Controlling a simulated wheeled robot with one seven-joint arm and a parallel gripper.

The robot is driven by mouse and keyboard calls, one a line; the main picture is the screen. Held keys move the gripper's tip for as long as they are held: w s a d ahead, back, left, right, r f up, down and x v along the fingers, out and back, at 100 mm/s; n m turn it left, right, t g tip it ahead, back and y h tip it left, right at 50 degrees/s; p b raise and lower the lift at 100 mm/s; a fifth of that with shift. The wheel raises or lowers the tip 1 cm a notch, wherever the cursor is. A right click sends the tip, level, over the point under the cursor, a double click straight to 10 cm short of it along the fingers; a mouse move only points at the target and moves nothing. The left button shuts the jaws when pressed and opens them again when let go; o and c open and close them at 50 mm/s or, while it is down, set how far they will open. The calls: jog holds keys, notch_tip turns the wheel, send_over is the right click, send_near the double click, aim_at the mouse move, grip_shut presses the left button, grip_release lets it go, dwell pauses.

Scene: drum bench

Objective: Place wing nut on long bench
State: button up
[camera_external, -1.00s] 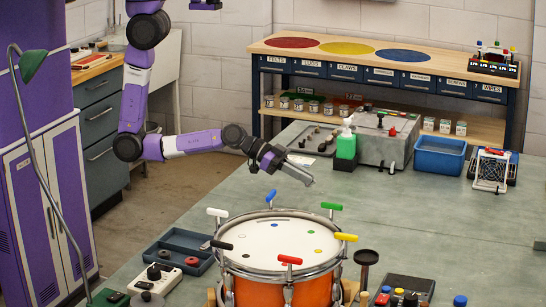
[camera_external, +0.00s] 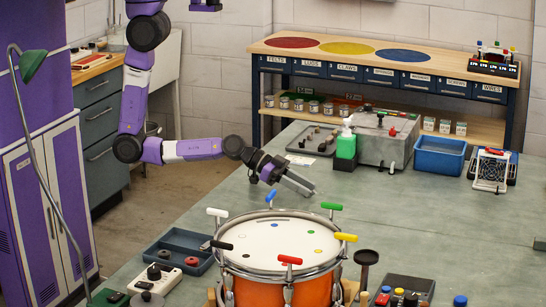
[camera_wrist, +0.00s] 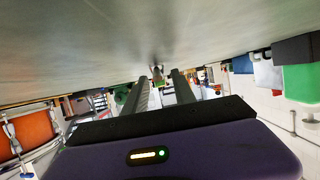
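My gripper (camera_external: 314,191) reaches low over the grey-green worktop (camera_external: 400,225), behind the drum. In the wrist view the worktop fills the top of the picture, and my gripper (camera_wrist: 161,80) shows two dark fingers with a clear gap between them. A small brownish and green shape (camera_wrist: 157,74) shows in that gap, apart from both fingers. I cannot tell what it is or how far off it lies. I cannot make out a wing nut in either view. A long wooden-topped bench (camera_external: 455,68) with red, yellow and blue discs and labelled drawers stands against the back wall.
An orange drum (camera_external: 262,293) with coloured handles stands at the front. A green bottle (camera_external: 346,146), a grey box (camera_external: 382,150), a blue bin (camera_external: 439,157) and a white rack (camera_external: 490,172) line the worktop's far side. The worktop right of my gripper is clear.

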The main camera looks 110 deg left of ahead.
jog(key=shift+r, duration=0.2)
jog(key=b+v, duration=0.1)
jog(key=v, duration=1.1)
jog(key=shift+f, duration=0.1)
jog(key=shift+s+d+f, duration=0.1)
jog(key=shift+s+d, duration=0.05)
jog(key=shift+s, duration=0.2)
jog(key=shift+n+y, duration=0.4)
jog(key=shift+y, duration=0.3)
jog(key=s+d, duration=0.1)
jog(key=s, duration=0.2)
jog(key=s+d, duration=0.1)
jog(key=s, duration=0.2)
jog(key=s+d, duration=0.1)
jog(key=s, duration=0.2)
jog(key=shift+s+d+f, duration=0.1)
jog(key=shift+s+d, duration=0.15)
jog(key=shift+s, duration=0.15)
jog(key=s+d+r+t+h, duration=0.1)
jog(key=s+d+r, duration=0.4)
jog(key=s+r, duration=0.2)
jog(key=shift+s+d+r+m, duration=0.15)
jog(key=shift+s+d+m, duration=0.25)
jog(key=shift+s, duration=0.7)
